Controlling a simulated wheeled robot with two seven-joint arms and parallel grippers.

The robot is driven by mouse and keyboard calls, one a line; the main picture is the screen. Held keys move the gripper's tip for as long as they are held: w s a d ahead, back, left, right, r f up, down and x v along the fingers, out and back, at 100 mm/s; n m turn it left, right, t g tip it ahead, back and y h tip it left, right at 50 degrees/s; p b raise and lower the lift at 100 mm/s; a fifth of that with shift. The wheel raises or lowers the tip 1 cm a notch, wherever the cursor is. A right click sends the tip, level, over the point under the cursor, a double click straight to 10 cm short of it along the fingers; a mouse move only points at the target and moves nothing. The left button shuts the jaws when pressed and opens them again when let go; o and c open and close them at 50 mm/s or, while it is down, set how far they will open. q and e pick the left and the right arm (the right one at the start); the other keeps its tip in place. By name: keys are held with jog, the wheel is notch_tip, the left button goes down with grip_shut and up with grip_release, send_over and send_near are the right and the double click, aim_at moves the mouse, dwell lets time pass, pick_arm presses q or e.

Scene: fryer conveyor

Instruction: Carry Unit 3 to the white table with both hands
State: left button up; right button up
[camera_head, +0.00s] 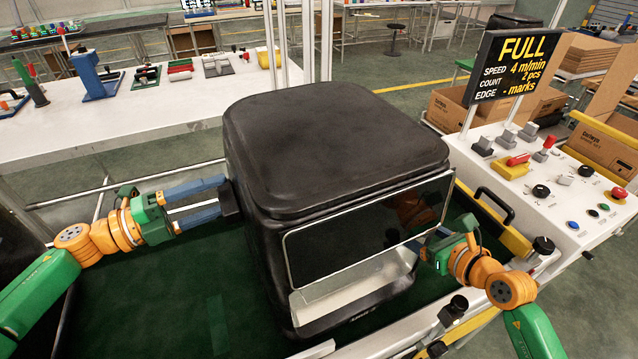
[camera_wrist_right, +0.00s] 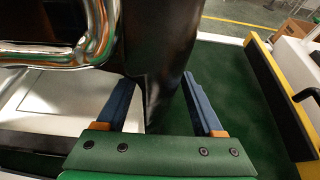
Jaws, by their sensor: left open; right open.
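A large black fryer (camera_head: 335,150), which I take to be Unit 3, stands upright on the green conveyor belt (camera_head: 180,300). It has a glossy dark front window. My left gripper (camera_head: 230,200) is at the fryer's left side, open; whether its tips touch is unclear. My right gripper (camera_head: 428,243) is at the front right corner, its tips partly hidden. In the right wrist view its open blue fingers (camera_wrist_right: 160,95) lie on either side of a black part of the fryer (camera_wrist_right: 158,60). The white table (camera_head: 140,115) is behind, to the left.
A white control panel (camera_head: 560,190) with knobs and buttons lies to the right, below a "FULL" sign (camera_head: 516,65). Tools and a blue stand (camera_head: 92,75) occupy the table's back; its front is mostly clear. Metal posts (camera_head: 326,40) rise behind the fryer. Cardboard boxes (camera_head: 600,140) stand far right.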

pick_arm(q)
grip_shut()
pick_arm(e)
grip_shut()
dwell(1.1)
